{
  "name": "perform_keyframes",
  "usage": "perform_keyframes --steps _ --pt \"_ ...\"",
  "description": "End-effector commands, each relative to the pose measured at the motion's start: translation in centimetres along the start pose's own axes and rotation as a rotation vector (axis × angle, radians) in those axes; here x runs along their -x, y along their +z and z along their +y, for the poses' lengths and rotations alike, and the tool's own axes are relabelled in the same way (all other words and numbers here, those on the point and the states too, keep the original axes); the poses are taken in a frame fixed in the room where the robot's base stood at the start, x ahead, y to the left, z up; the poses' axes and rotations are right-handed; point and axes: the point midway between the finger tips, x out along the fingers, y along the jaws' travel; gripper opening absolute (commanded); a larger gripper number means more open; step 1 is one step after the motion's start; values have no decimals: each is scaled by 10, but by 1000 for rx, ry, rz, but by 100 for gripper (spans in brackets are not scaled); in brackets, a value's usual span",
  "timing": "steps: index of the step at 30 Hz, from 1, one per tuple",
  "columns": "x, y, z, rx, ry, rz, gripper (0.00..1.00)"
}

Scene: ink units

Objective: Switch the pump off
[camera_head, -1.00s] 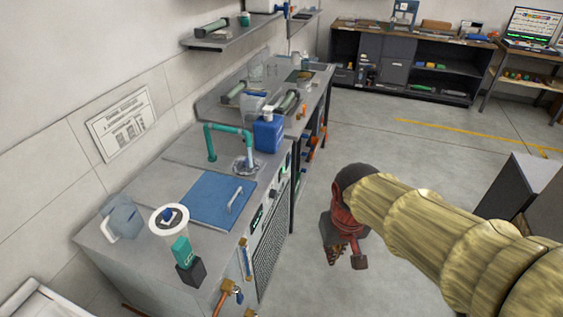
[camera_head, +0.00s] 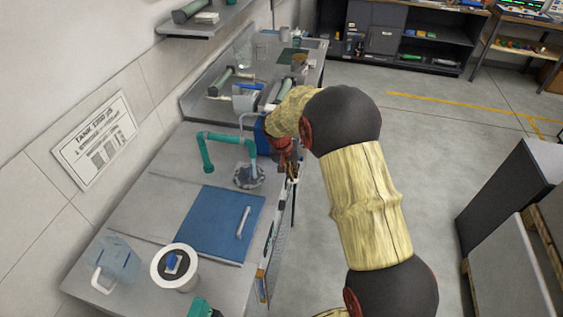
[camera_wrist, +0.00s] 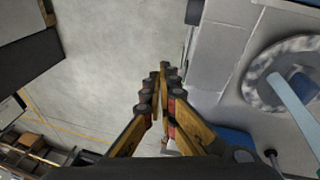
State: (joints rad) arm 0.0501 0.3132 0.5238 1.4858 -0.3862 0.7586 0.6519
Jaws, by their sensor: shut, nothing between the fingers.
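No pump switch can be clearly made out. The front panel (camera_head: 271,232) of the bench unit shows only as a narrow, steep strip below the worktop edge. My gripper (camera_head: 291,172) is beside the worktop's front edge, near the basin with the teal pipe (camera_head: 230,137). In the wrist view my gripper (camera_wrist: 163,72) is shut with its fingertips together and empty, over the floor just left of the unit's edge. A small dark part (camera_wrist: 194,12) sits at that edge, ahead of the fingers; I cannot tell what it is.
The round basin (camera_wrist: 250,80) and a blue lid (camera_head: 218,222) lie on the worktop. A white round fitting with a blue knob (camera_head: 175,264) and a clear jug (camera_head: 116,262) stand nearer. A dark cabinet (camera_head: 510,195) stands at right. The floor (camera_head: 430,150) between is clear.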

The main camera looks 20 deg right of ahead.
Motion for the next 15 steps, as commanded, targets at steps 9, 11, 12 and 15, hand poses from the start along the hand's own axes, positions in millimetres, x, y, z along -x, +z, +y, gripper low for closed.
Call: perform_keyframes --steps 9,11,12,15 --pt "16 -33 -3 -190 -19 79 0" --pt "16 -33 -3 -197 -19 79 0" --pt "16 -33 -3 -198 -19 79 0" --pt "16 -33 -3 -198 -19 79 0"
